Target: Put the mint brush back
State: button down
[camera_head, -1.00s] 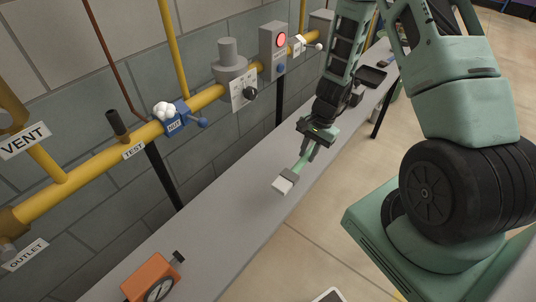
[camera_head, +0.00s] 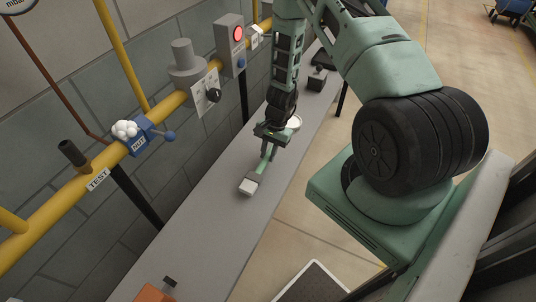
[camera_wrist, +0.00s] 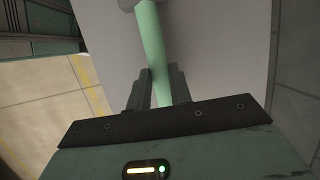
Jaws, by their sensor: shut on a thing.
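The mint brush has a mint handle and a grey and white head (camera_head: 249,185). My gripper (camera_head: 268,153) is shut on its handle, over the grey bench (camera_head: 215,205). The brush slants down from the jaws, head towards the near left. I cannot tell whether the head touches the bench. In the wrist view the mint handle (camera_wrist: 152,45) runs up between the two dark fingers of my gripper (camera_wrist: 158,88), and only a bit of the head shows at the top edge.
A white round thing (camera_head: 294,122) stands on the bench just behind my gripper, partly hidden. A dark item (camera_head: 317,79) lies farther back. An orange device (camera_head: 155,291) is at the near end. A yellow pipe (camera_head: 62,200) with a blue valve (camera_head: 140,141) runs along the wall.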

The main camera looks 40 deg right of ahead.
jog(key=shift+f, duration=0.9)
jog(key=shift+f, duration=0.1)
jog(key=c, duration=1.3)
grip_release()
